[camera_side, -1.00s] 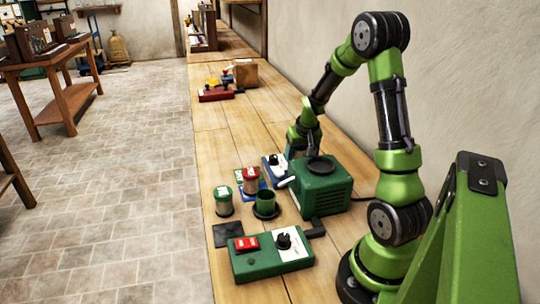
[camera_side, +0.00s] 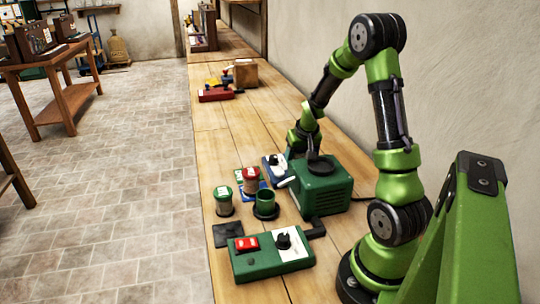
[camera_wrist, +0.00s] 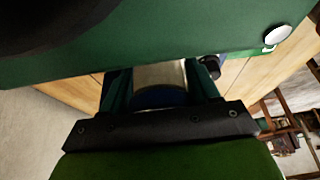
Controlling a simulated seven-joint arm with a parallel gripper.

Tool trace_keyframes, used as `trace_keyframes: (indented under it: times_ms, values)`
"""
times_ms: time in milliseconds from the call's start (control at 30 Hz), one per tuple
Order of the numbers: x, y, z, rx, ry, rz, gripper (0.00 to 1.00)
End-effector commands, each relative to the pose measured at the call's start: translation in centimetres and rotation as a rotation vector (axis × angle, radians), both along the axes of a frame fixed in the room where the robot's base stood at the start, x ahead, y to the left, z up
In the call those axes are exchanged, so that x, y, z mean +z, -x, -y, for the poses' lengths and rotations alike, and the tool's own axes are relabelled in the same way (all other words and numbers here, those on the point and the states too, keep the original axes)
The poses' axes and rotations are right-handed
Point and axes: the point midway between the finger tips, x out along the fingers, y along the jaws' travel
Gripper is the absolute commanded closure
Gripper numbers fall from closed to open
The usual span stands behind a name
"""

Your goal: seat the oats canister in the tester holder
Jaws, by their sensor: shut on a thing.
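In the wrist view my gripper (camera_wrist: 160,88) is shut on a pale thing with a dark blue rounded end (camera_wrist: 160,97), which looks like a canister; no label shows. In the side view my gripper is mostly hidden behind the green box-shaped machine (camera_side: 328,192), and the held thing cannot be made out. A green open cup on a black round base (camera_side: 265,205) stands in front of the machine; it looks like the holder. A green-lidded canister (camera_side: 223,202) and a red-lidded canister (camera_side: 250,182) stand to its left. I cannot read which one is oats.
The green machine has a black round top and fills the top of the wrist view (camera_wrist: 120,55). A blue device (camera_side: 275,166) stands behind the cup. A green control box with a red switch (camera_side: 270,258) and a dark flat pad (camera_side: 228,234) lie in front.

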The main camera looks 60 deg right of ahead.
Motion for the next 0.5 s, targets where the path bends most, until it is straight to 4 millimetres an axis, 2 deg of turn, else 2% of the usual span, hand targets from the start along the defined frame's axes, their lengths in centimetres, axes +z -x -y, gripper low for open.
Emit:
trace_keyframes:
  times_ms: [267, 300, 367, 500]
  values:
    - [-0.57, 0.01, 0.01, 0.0, 0.0, 0.0, 0.78]
    - [-0.61, 0.0, 0.0, 0.0, 0.0, 0.0, 0.38]
    - [-0.58, -0.01, 0.01, 0.0, 0.0, 0.0, 0.29]
    - [-0.58, 0.0, 0.0, 0.0, 0.0, 0.0, 0.29]
